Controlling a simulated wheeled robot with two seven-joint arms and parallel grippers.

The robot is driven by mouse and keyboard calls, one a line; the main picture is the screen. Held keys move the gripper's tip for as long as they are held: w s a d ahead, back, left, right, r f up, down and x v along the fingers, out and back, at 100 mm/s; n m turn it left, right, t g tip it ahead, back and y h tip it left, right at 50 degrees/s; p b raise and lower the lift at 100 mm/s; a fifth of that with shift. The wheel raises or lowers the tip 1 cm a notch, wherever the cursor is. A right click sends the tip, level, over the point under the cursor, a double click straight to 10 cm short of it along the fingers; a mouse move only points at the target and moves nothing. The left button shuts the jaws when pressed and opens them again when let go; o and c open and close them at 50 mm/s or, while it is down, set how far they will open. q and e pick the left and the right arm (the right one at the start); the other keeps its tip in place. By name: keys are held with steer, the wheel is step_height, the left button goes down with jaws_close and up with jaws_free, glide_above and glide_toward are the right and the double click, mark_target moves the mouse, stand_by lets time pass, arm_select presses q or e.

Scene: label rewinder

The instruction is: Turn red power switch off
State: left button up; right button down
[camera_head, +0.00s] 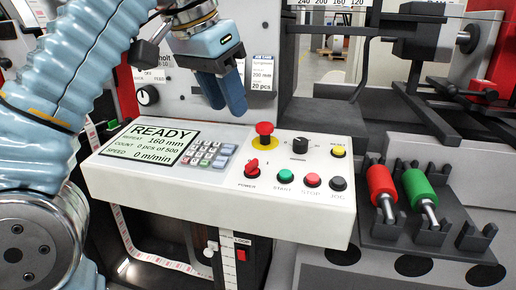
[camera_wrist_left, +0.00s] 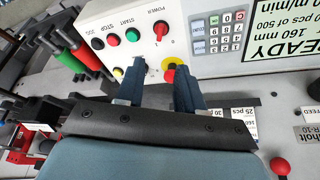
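The red power switch (camera_head: 252,166) is a small knob above the POWER label on the white control panel (camera_head: 300,208). It also shows in the left wrist view (camera_wrist_left: 161,29), beyond my fingertips and clear of them. My left gripper (camera_head: 226,100) is above the panel's back edge, up and left of the switch, with its blue fingers pointing down. In the left wrist view its fingers (camera_wrist_left: 158,82) are apart with nothing held between them. My right gripper is in neither view.
Green START (camera_head: 286,176), red STOP (camera_head: 312,180) and black JOG (camera_head: 338,184) buttons sit right of the switch. A black knob (camera_head: 300,146) and a yellow button (camera_head: 338,152) are behind them. The display (camera_head: 150,143) reads READY. Red (camera_head: 381,182) and green (camera_head: 417,188) rollers lie at right.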

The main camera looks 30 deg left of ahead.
arm_select(q)
glide_toward(251, 162)
step_height(251, 162, down, 2)
steer(key=b+x, duration=0.4)
steer(key=x, duration=0.1)
steer(key=shift+w+d+f, duration=0.1)
steer(key=shift+w+f, duration=0.05)
steer(key=shift+w, duration=0.3)
steer(key=shift+w+f+b, duration=0.25)
steer(key=shift+f+b, duration=0.2)
steer(key=shift+b, duration=0.2)
